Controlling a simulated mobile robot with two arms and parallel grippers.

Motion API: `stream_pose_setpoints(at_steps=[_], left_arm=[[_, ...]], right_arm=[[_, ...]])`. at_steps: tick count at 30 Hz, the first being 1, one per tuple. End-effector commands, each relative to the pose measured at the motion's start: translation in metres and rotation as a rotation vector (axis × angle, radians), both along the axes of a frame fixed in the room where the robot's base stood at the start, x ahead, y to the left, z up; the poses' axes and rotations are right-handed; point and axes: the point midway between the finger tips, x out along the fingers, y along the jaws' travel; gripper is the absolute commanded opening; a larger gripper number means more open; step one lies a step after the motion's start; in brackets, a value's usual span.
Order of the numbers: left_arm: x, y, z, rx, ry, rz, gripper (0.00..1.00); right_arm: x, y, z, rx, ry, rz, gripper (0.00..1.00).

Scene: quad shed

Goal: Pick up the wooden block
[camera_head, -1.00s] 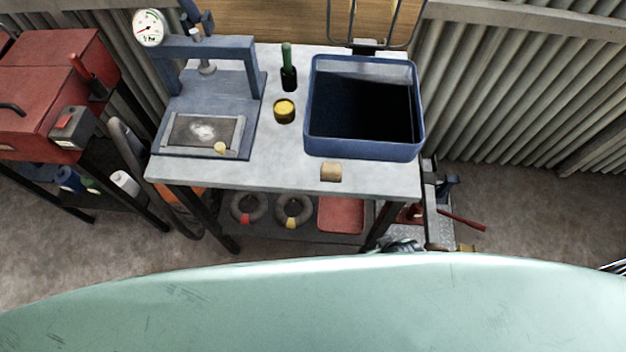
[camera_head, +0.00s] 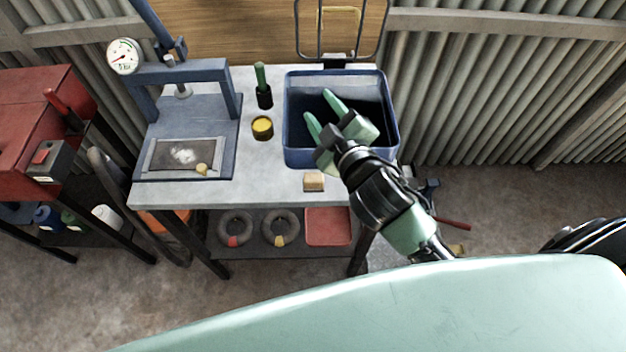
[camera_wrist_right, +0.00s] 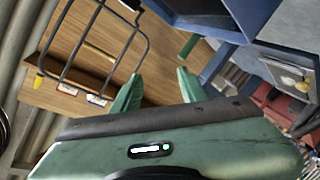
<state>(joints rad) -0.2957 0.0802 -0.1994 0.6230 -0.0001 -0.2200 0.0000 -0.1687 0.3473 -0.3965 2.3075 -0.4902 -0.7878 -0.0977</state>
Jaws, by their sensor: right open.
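The wooden block (camera_head: 314,182) is a small tan block near the front edge of the grey bench (camera_head: 272,187), just in front of the blue bin. My right gripper (camera_head: 322,108) has two green fingers, spread apart and empty. In the head view it appears over the blue bin (camera_head: 342,157), beyond the block and to its right. In the right wrist view its fingers (camera_wrist_right: 157,92) are apart with nothing between them, and I do not make out the block there. My left gripper is in neither view.
A blue press (camera_head: 190,72) with a gauge stands on the left of the bench. A wire rack (camera_head: 340,30) rises behind the bin. The bench top left of the block is clear.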

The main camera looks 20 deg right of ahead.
Motion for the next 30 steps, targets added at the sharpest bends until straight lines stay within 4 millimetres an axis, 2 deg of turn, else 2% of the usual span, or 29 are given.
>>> stream_pose_setpoints(at_steps=[1, 3, 5, 6, 8, 9, 11, 12, 14, 16, 18, 21, 22, 23, 24, 26, 30], left_arm=[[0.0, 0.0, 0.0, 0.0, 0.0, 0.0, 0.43], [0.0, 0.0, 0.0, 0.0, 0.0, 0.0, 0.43], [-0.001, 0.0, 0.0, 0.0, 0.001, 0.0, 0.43], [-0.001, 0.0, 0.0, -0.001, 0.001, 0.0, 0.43], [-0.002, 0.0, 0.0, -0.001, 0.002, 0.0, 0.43], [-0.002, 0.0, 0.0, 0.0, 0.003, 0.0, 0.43], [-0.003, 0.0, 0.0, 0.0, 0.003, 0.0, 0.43], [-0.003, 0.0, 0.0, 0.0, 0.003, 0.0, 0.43], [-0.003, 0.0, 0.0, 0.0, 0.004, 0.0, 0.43], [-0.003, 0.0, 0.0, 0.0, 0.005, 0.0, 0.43], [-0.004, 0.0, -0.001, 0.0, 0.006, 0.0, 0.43], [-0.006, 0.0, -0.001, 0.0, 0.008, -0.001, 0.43], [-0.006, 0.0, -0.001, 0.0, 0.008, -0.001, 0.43], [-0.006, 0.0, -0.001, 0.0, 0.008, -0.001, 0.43], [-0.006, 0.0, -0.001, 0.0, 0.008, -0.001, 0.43], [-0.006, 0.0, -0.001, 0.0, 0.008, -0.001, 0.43], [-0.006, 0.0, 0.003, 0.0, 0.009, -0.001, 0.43]], right_arm=[[0.014, 0.02, 0.039, -0.098, -0.16, 0.087, 0.43], [0.018, 0.059, 0.092, -0.259, -0.402, 0.234, 0.43], [0.008, 0.097, 0.126, -0.418, -0.609, 0.375, 0.43], [-0.004, 0.123, 0.14, -0.531, -0.738, 0.475, 0.43], [-0.026, 0.158, 0.147, -0.712, -0.917, 0.631, 0.43], [-0.042, 0.177, 0.142, -0.837, -1.025, 0.741, 0.43], [-0.063, 0.197, 0.121, -1.034, -1.162, 0.913, 0.43], [-0.074, 0.202, 0.1, -1.171, -1.234, 1.037, 0.43], [-0.085, 0.198, 0.06, -1.381, -1.309, 1.228, 0.43], [-0.086, 0.173, 0.012, -1.616, -1.337, 1.457, 0.43], [-0.079, 0.133, -0.028, -1.823, -1.302, 1.675, 0.43], [-0.064, 0.072, -0.063, -2.041, -1.183, 1.932, 0.43], [-0.06, 0.055, -0.069, -2.085, -1.144, 1.991, 0.43], [-0.057, 0.041, -0.073, 2.116, 1.104, -2.035, 0.43], [-0.054, 0.026, -0.077, 2.092, 1.034, -2.028, 0.43], [-0.051, 0.011, -0.081, 2.064, 0.963, -2.025, 0.43], [-0.048, 0.004, -0.091, 2.043, 0.913, -2.026, 0.43]])
